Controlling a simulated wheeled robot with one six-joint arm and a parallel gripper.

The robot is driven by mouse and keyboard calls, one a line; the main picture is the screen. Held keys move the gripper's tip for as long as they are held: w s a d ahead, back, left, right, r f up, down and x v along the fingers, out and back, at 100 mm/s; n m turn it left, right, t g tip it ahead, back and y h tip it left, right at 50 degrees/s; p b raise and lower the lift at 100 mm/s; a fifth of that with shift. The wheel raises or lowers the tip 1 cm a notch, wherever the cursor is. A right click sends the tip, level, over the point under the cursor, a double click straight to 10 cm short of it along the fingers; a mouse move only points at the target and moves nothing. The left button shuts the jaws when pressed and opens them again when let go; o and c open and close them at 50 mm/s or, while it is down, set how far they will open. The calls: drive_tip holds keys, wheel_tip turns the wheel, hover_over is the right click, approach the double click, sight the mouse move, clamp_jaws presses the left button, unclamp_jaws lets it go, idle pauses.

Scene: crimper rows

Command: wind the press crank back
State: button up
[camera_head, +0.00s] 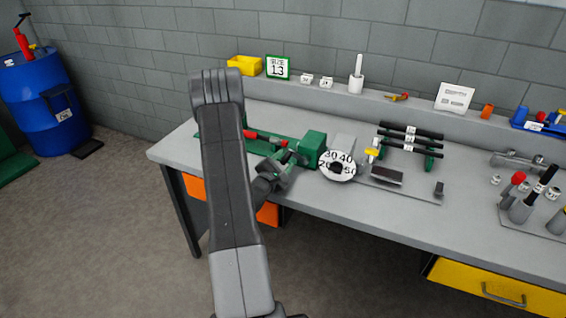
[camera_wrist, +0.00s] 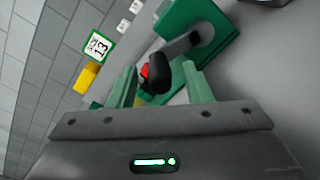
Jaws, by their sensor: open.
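The green press (camera_head: 312,144) stands on the grey bench, with a white numbered dial (camera_head: 337,166) at its right. In the wrist view, the press's green body (camera_wrist: 200,22) carries a dark grey crank arm (camera_wrist: 182,45) ending in a rounded black handle (camera_wrist: 182,72).
A red-handled part (camera_head: 268,137) lies left of the press. A rack of black bars (camera_head: 410,140) stands right of the dial. Upright tools (camera_head: 530,200) stand at the right.

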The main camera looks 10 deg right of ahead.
drive_tip(key=b+v, duration=0.2)
drive_tip(key=v, duration=1.1)
drive_tip(key=shift+s+a, duration=0.25)
drive_tip(key=shift+s, duration=0.05)
drive_tip(key=p+x, duration=0.2)
drive_tip(key=x, duration=1.2)
drive_tip(key=shift+s+a, duration=0.1)
drive_tip(key=shift+s, duration=0.05)
